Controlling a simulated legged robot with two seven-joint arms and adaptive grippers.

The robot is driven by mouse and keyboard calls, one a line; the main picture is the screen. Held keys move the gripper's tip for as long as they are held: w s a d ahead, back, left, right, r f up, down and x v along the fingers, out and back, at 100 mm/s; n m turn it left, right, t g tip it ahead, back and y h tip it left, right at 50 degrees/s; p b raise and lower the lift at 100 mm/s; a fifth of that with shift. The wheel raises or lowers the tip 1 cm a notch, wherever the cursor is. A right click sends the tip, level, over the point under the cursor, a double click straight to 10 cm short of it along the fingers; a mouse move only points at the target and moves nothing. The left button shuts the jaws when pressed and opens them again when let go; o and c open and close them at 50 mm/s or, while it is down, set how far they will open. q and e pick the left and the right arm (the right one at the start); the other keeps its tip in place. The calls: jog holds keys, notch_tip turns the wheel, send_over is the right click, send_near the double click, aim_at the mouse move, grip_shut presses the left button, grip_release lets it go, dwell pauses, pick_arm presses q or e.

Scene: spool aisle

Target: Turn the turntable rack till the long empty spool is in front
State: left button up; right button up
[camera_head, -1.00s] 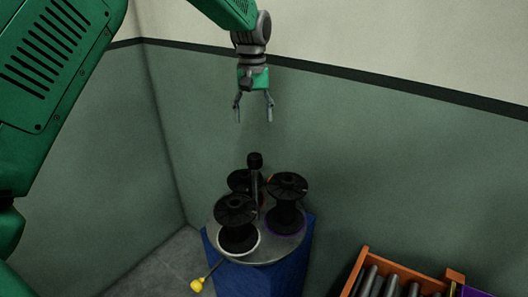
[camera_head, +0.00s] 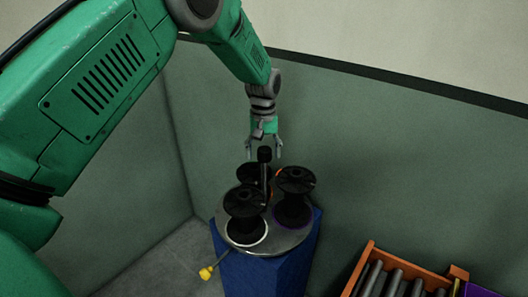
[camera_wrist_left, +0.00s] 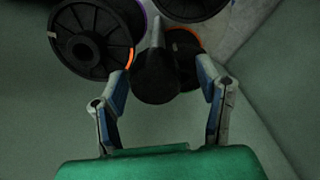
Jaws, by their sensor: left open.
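The turntable rack is a grey round plate (camera_head: 275,241) on a blue pedestal (camera_head: 265,275). It carries black spools: one with a white ring at the front left (camera_head: 245,202), one with a purple ring at the right (camera_head: 296,182), and one partly hidden at the back (camera_head: 250,174). I cannot tell which is the long empty one. A dark upright post with a black knob (camera_head: 264,155) stands among them; the knob also shows in the left wrist view (camera_wrist_left: 156,78). My left gripper (camera_head: 265,149) is open, its fingers either side of the knob in view; contact is unclear. My right gripper is not in view.
A yellow knob on a thin rod (camera_head: 206,273) sticks out at the plate's front left. An orange crate (camera_head: 358,268) with dark rolls stands at the lower right, with a purple item (camera_head: 478,291) beside it. Green walls close off the back and left.

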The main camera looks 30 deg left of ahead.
pick_arm(q)
jog(key=shift+d, duration=0.2)
jog(key=shift+d+r, duration=0.1)
grip_shut()
